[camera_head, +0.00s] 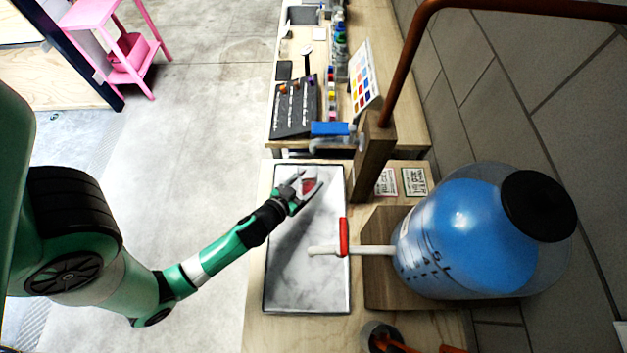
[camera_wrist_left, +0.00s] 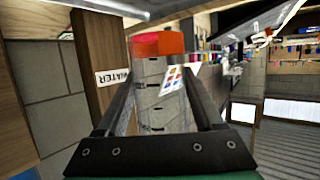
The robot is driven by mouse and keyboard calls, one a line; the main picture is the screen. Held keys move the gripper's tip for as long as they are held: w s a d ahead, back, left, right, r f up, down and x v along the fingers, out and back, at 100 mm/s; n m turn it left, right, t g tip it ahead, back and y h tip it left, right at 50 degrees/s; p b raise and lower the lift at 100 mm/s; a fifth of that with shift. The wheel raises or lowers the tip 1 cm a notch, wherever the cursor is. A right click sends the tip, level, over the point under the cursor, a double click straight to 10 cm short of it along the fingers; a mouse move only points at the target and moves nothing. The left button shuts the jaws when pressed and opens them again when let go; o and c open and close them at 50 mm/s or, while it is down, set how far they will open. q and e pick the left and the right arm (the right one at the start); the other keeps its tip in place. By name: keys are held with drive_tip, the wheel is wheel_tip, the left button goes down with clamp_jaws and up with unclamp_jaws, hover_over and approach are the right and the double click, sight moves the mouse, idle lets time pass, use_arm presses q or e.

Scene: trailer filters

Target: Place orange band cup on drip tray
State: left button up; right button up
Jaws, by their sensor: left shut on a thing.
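My left gripper (camera_head: 305,190) is shut on the orange band cup (camera_head: 309,186), which appears as a small red-orange patch between the fingers. In the left wrist view, the cup's red-orange band (camera_wrist_left: 158,43) shows just beyond the fingertips (camera_wrist_left: 160,72), and its clear body is hard to make out. The drip tray (camera_head: 290,285) is a pale, marbled rectangle with a dark rim. In the head view, the gripper and cup overlap the tray's far part. I cannot tell whether the cup touches the tray. My right gripper is not in view.
A blue water jug (camera_head: 450,240) on a wooden stand has a white spout with a red handle (camera_head: 344,237) reaching over the tray's right side. A wooden post (camera_head: 372,160) stands by the tray's far right. The tray's near part is clear.

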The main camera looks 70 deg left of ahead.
use_arm(q)
drive_tip(key=f, duration=0.1)
drive_tip(key=w+a+f, duration=0.1)
drive_tip(key=w+a+f+b, duration=0.1)
drive_tip(key=f, duration=0.1)
drive_tip(key=shift+f, duration=0.1)
wheel_tip(320, 180, down, 4)
drive_tip(key=b, duration=0.2)
drive_tip(key=shift+w+r+b, duration=0.15)
drive_tip(key=shift+r+b, duration=0.1)
drive_tip(key=shift+b, duration=0.1)
drive_tip(key=shift+r, duration=0.2)
drive_tip(key=shift+f, duration=0.1)
drive_tip(key=o, duration=1.4)
